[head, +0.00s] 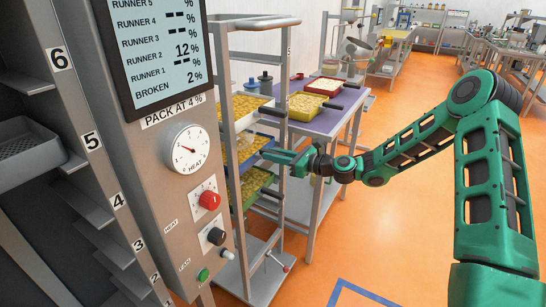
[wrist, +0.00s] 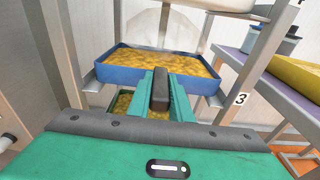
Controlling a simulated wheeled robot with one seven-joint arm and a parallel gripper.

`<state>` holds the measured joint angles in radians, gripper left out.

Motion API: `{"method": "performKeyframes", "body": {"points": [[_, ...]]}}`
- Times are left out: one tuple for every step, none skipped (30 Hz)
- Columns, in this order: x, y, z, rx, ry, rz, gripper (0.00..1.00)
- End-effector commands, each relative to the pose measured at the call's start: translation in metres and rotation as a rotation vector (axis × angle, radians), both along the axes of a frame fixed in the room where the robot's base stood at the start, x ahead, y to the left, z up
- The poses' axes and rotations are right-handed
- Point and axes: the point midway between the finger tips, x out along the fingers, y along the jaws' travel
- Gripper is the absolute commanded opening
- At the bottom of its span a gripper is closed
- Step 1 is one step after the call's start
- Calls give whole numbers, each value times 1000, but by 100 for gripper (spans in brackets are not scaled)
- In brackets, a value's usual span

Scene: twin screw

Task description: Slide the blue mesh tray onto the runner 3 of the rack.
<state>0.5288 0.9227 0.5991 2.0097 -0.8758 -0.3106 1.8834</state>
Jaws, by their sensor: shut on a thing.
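The blue mesh tray (wrist: 112,76) holds yellow pieces and looks level between the rack's posts in the wrist view. It also shows in the head view (head: 246,153), between the trays above and below it. My gripper (wrist: 160,90) is shut on the tray's dark front handle (wrist: 160,82). In the head view my gripper (head: 270,154) reaches in from the right at the rack (head: 229,110). A post marked 3 (wrist: 240,99) stands just right of the tray. I cannot tell how far the tray sits on its ledges.
A green tray (wrist: 120,104) lies below the blue one; a yellow-filled tray (head: 246,107) is above. A purple table (head: 325,122) with trays and jars stands right of the rack. A control cabinet (head: 165,120) with numbered ledges fills the left. Orange floor (head: 400,220) is clear.

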Motion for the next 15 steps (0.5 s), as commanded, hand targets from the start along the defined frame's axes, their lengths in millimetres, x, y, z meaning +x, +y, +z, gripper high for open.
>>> {"method": "performKeyframes", "body": {"points": [[0, 0, 1, 3, -2, 0, 0], [0, 0, 1, 3, -2, 0, 0], [0, 0, 0, 3, -2, 0, 0], [0, 0, -1, 3, -2, 0, 0], [0, 0, -1, 3, -2, 0, 0], [0, 0, -2, 3, -2, 0, 0], [0, 0, -2, 3, -2, 0, 21], [0, 0, -2, 3, -2, 0, 28], [0, 0, -2, 2, -3, 0, 38], [0, 0, -2, 2, -2, 0, 40], [0, 0, -2, 2, -2, 0, 40], [0, 0, -2, 2, -1, 0, 40], [0, 0, -2, 2, -1, 0, 40], [0, 0, -3, 2, -1, 0, 40], [0, 0, -3, 2, -1, 0, 40]]}}
